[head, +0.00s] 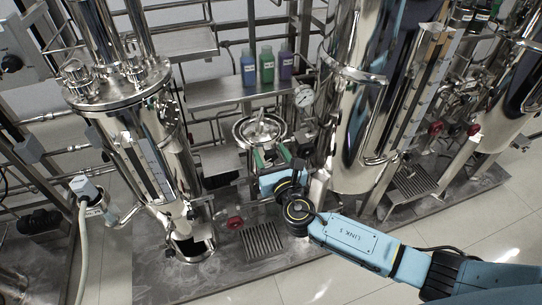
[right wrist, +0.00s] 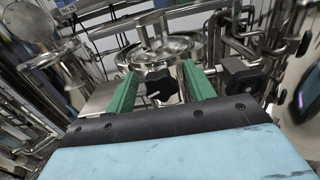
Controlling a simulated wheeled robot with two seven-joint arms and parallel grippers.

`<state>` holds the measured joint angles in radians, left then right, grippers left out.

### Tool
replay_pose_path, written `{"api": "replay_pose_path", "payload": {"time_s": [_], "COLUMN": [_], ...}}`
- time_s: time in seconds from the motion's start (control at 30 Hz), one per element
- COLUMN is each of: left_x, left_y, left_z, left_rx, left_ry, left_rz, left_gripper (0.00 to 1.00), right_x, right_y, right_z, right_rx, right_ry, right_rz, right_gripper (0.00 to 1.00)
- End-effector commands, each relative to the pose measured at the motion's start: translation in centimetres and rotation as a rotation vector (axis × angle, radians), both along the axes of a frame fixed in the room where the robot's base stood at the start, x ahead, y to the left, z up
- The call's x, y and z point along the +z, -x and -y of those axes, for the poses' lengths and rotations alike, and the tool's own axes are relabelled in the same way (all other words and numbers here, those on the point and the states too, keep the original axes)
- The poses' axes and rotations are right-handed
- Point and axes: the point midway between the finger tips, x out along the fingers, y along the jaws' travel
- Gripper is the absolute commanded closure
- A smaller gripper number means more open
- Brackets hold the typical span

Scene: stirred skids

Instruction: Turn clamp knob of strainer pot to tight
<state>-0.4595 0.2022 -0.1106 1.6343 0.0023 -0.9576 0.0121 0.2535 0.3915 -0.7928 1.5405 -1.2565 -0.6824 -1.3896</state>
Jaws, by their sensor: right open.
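The strainer pot (head: 243,127) is a small round steel vessel with a clamped lid, at the middle of the head view. Its steel lid and rim (right wrist: 160,48) show at the top middle of the right wrist view. A black lobed clamp knob (right wrist: 160,86) with a pale mark stands at the pot's near side. My right gripper (head: 271,156) is open in front of the pot, its green fingers pointing at it. In the right wrist view the knob appears between the two fingers (right wrist: 159,76), with gaps on both sides; I cannot tell its depth. My left gripper is not in view.
A shelf (head: 215,96) behind the pot holds green, blue and purple bottles. A pressure gauge (head: 304,96) and a large steel tank (head: 352,125) stand close on the right. Pipes surround the pot.

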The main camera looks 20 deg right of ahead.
Motion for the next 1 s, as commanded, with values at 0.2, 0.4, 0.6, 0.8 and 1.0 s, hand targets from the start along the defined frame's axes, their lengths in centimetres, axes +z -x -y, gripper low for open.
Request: {"api": "replay_pose_path", "payload": {"time_s": [0.2, 0.4, 0.6, 0.8, 1.0], "left_x": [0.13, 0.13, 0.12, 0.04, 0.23], "left_y": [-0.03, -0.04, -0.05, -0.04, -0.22], "left_z": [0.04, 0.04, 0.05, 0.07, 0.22], "left_rx": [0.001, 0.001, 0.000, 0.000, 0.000], "left_ry": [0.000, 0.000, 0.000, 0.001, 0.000], "left_rz": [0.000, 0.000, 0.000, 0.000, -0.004], "left_gripper": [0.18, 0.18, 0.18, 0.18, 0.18], "right_x": [0.03, 0.03, 0.01, -0.02, -0.14], "right_y": [-0.24, -0.22, -0.20, -0.19, -0.16], "right_z": [-0.01, 0.00, 0.01, 0.02, 0.04], "right_rx": [0.000, 0.000, 0.000, -0.001, -0.001], "right_ry": [-0.001, -0.001, -0.001, -0.010, -0.070], "right_rz": [0.000, 0.000, 0.000, 0.000, -0.003], "right_gripper": [0.46, 0.61, 0.87, 0.90, 0.90]}}
